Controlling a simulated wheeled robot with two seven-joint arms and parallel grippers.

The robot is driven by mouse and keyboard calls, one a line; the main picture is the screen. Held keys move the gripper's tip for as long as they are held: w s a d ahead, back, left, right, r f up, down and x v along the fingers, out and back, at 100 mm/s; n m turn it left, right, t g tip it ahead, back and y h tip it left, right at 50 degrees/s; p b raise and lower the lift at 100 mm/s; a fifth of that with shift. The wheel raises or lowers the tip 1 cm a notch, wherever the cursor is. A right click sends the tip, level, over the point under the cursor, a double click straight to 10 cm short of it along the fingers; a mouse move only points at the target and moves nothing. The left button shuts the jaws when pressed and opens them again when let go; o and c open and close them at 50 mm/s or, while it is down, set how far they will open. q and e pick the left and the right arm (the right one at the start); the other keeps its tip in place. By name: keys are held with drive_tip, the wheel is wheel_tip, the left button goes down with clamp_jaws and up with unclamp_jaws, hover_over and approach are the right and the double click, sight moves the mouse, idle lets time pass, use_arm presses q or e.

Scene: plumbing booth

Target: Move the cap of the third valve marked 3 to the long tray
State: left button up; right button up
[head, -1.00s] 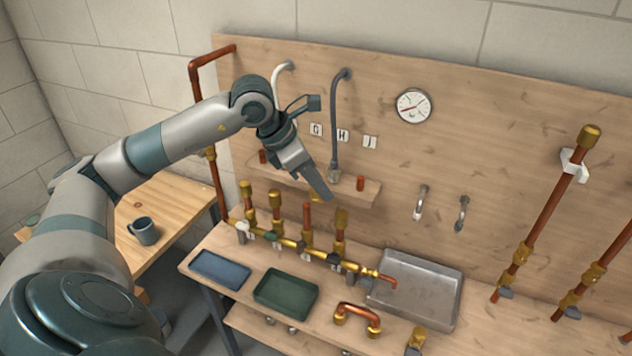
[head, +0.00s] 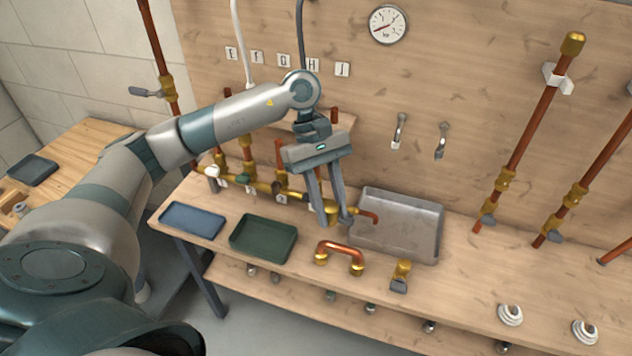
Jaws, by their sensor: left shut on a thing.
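My left gripper (head: 334,218) points down in front of the pipe's right end, near the grey metal tray (head: 398,228). It is shut on a small brass cap (head: 332,208), partly hidden by the fingers and hard to separate from the brass behind. The third stub (head: 280,153) on the brass valve manifold (head: 262,187) is bare copper with no cap. The fourth is hidden behind my gripper. A blue tray (head: 193,221) and a green tray (head: 263,238) lie to the left. My right gripper is not in view.
A copper spout (head: 368,215) sticks out beside the gripper. A copper U-pipe (head: 341,253) and a brass valve (head: 401,274) stand at the bench front. Tall copper pipes (head: 540,125) rise at the right. The bench right of the grey tray is mostly clear.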

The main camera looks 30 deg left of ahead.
use_arm(q)
drive_tip(key=s+d+f+m+g+y+b, duration=0.3)
drive_tip(key=d+f+m+y+b, duration=0.1)
drive_tip(key=m, duration=0.8)
drive_tip(key=shift+s+d+f+y, duration=0.25)
drive_tip(key=shift+d+f+y, duration=0.25)
drive_tip(key=shift+f+y, duration=0.1)
